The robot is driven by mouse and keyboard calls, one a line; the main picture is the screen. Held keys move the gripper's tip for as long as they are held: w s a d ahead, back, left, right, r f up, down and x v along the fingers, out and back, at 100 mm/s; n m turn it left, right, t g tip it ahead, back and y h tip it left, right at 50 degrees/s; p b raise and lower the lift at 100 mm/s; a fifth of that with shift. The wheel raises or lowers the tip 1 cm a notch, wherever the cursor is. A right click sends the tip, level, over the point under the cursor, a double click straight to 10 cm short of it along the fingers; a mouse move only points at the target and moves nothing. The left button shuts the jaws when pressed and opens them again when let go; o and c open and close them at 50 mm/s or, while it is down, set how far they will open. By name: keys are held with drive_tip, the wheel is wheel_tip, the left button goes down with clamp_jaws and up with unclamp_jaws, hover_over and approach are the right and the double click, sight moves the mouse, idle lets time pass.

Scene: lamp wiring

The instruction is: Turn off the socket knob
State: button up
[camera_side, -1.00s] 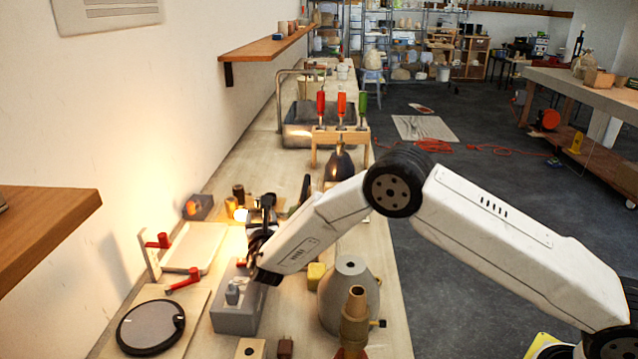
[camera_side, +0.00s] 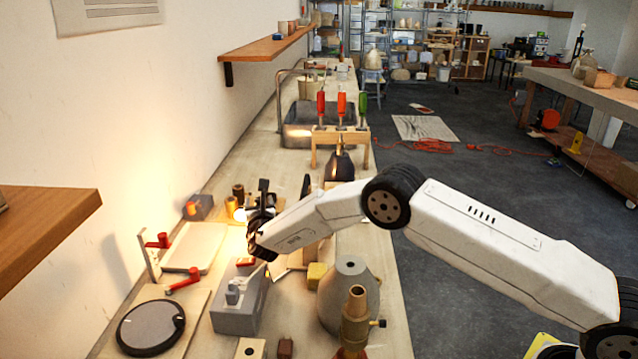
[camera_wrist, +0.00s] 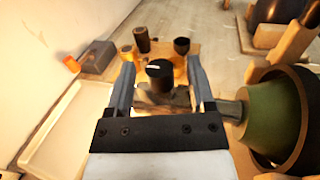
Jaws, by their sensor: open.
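A black round knob (camera_wrist: 159,70) with a white mark on top shows in the wrist view, between the fingers of my gripper (camera_wrist: 157,82). The gripper is open, with one finger on each side of the knob; I cannot tell whether either touches it. Behind the knob is a small wooden board (camera_wrist: 184,50) with upright dark cups. In the side view my gripper (camera_side: 262,200) is over the bench near a warm glowing light (camera_side: 240,214). The knob is not clear there.
A green conical shade (camera_wrist: 265,112) lies close to the right of my gripper. A pale tray (camera_side: 195,245) is on the left by the wall. A grey switch box (camera_side: 240,305) and a grey cone (camera_side: 348,290) stand nearer the side camera. Tool rack (camera_side: 340,137) is farther back.

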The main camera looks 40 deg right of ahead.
drive_tip(key=shift+w+d, duration=0.2)
clamp_jaws()
drive_tip(key=shift+r+n+t+y, duration=0.1)
drive_tip(key=shift+n+t+y, duration=0.35)
drive_tip(key=shift+y, duration=0.25)
drive_tip(key=shift+n+t+y, duration=0.55)
drive_tip(key=shift+n+y, duration=0.6)
drive_tip(key=shift+y, duration=0.65)
drive_tip(key=shift+n+y, duration=0.7)
drive_tip(key=shift+y, duration=0.2)
